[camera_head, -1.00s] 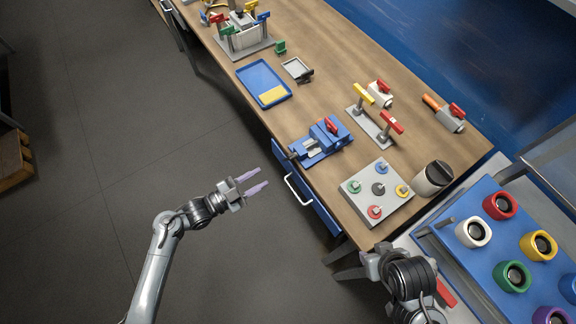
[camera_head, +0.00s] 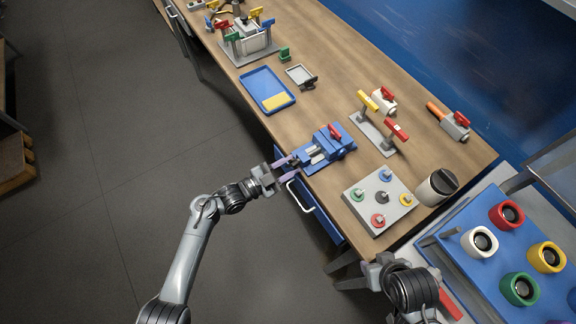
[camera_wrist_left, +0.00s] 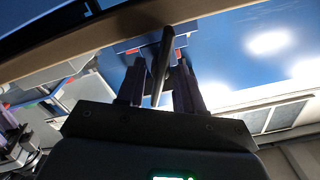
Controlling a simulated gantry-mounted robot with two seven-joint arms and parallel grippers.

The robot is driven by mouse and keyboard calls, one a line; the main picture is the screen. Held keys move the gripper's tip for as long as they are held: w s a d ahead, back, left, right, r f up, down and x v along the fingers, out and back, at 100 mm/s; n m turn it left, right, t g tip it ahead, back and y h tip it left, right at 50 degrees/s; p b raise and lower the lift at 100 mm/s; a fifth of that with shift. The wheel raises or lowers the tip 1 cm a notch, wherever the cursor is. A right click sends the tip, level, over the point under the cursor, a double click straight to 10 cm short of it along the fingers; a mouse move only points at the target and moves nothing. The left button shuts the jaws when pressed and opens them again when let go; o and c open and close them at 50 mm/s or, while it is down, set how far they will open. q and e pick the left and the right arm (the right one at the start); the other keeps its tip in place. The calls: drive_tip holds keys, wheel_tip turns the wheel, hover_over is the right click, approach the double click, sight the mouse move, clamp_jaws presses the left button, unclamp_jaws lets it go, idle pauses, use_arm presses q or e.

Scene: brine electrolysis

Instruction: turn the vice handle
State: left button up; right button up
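The blue vice (camera_head: 342,146) sits at the near edge of the bench in the head view, with a red piece on top. My left gripper (camera_head: 286,168) is at the vice's left end, its two purple fingers apart and pointing at it. In the left wrist view a dark bar (camera_wrist_left: 162,62), apparently the vice handle, runs between the open fingers (camera_wrist_left: 158,82); I cannot tell whether they touch it. My right gripper (camera_head: 372,268) is at the bottom, over the front right bench corner; its finger opening is not clear.
A blue drawer front with a white handle (camera_head: 300,196) is just below my left gripper. A grey plate with coloured knobs (camera_head: 362,210) lies right of the vice, and a blue tray (camera_head: 256,84) lies behind. Valve stands (camera_head: 366,136) are farther back.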

use_arm(q)
clamp_jaws()
idle(0.5)
drive_tip(key=n+p, duration=0.1)
drive_tip(key=n, duration=0.1)
drive_tip(key=shift+r+n, duration=0.15)
drive_tip(key=shift+n, duration=0.25)
drive_tip(key=n+p, duration=0.2)
drive_tip(key=n, duration=0.2)
drive_tip(key=shift+w, duration=0.1)
drive_tip(key=n+p, duration=0.2)
drive_tip(key=n, duration=0.4)
drive_tip(key=shift+w+a+n, duration=0.1)
drive_tip(key=shift+n, duration=0.3)
drive_tip(key=n+p, duration=0.1)
drive_tip(key=n, duration=0.4)
drive_tip(key=shift+f, duration=0.2)
drive_tip(key=shift+n, duration=0.4)
